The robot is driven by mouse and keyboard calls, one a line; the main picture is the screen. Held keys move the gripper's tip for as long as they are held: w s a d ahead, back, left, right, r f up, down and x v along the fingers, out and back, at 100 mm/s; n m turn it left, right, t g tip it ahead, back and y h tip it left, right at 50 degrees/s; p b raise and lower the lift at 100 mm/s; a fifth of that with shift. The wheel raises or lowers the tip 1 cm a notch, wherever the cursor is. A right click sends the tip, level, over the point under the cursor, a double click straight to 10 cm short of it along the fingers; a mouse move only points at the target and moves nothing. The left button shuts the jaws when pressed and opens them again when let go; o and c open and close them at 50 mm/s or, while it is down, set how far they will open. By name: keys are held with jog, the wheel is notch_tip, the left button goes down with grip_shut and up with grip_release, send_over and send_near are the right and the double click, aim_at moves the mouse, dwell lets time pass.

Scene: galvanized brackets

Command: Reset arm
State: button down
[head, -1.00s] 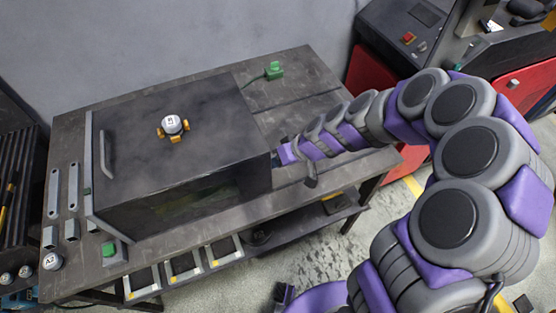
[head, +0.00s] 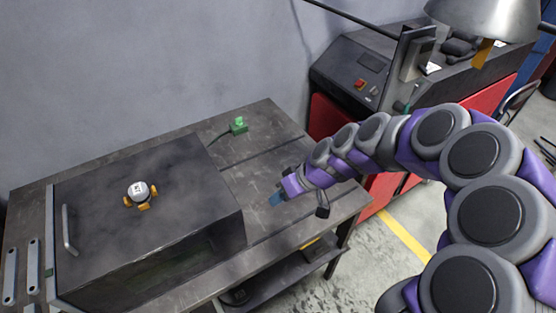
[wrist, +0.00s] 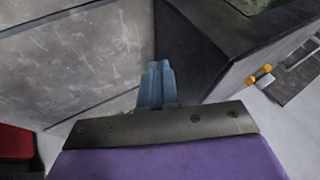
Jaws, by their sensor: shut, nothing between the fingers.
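My gripper (head: 277,198) is at the end of my purple and grey arm, in the head view just right of the dark box on the workbench. It is over the bare right part of the bench top. In the wrist view its two blue-grey fingers (wrist: 155,84) are pressed together with nothing between them. The dark box (wrist: 200,40) stands to the right of the fingers in that view.
The dark box (head: 185,215) with a side handle fills the left of the workbench (head: 300,160). A white knob-like item with orange feet (head: 138,194) sits on it. A green button box (head: 238,125) stands at the back. A red and black machine (head: 365,85) is behind right.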

jog(key=s+d+r+m+h, duration=0.2)
jog(key=s+d, duration=0.4)
jog(key=s, duration=0.3)
jog(key=s+d+r+m+g+h, duration=0.1)
jog(key=s+d+r+m+h, duration=0.2)
jog(key=s+d, duration=0.3)
jog(key=s+d+r+m+g+h, duration=0.1)
jog(key=s+d, duration=0.5)
jog(key=s, duration=0.7)
notch_tip(320, 180, up, 2)
jog(key=shift+m+h, duration=0.7)
jog(key=shift+m, duration=0.5)
jog(key=shift+d, duration=0.35)
jog(key=shift+a, duration=0.15)
